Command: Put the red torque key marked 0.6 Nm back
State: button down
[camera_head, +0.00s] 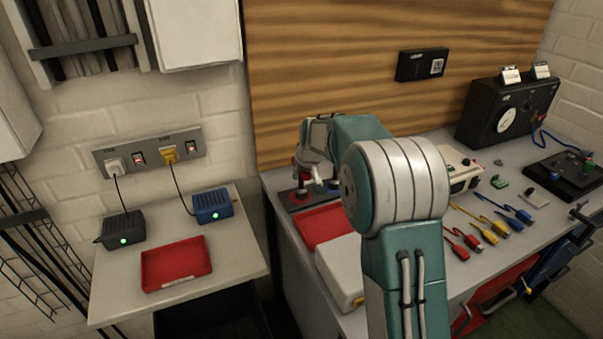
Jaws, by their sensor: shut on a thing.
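My gripper (310,178) is at the back left of the workbench, fingers pointing down. It is shut on a red key (301,178), which is mostly hidden by the fingers. The 0.6 Nm marking cannot be read. The key is right over a low dark rack with red parts (300,202). I cannot tell whether the key is seated in the rack or just above it. Something blue shows at the right of the rack (334,186), partly hidden by my arm.
A red tray (318,228) and a white box (342,262) lie in front of the rack. Coloured leads (485,232), a dark meter box (505,115) and a beige instrument (460,173) are at the right. A side table with another red tray (176,264) stands left.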

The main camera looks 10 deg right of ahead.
jog(key=c, duration=0.6)
grip_release()
jog(key=shift+a, duration=0.15)
jog(key=shift+c, duration=0.2)
jog(key=shift+o, duration=0.8)
jog(key=shift+a, duration=0.2)
jog(key=shift+d, duration=0.1)
jog(key=shift+s+d+r, duration=0.1)
jog(key=shift+s+r, duration=0.05)
jog(key=shift+r, duration=0.1)
jog(key=s+r, duration=1.3)
jog(key=r, duration=0.1)
jog(key=s+f+m, duration=0.1)
jog(key=s+f, duration=0.1)
jog(key=s, duration=1.2)
jog(key=s+f+m+h, duration=0.1)
jog(key=s+f, duration=0.1)
jog(key=s, duration=1.2)
jog(key=shift+s, duration=0.3)
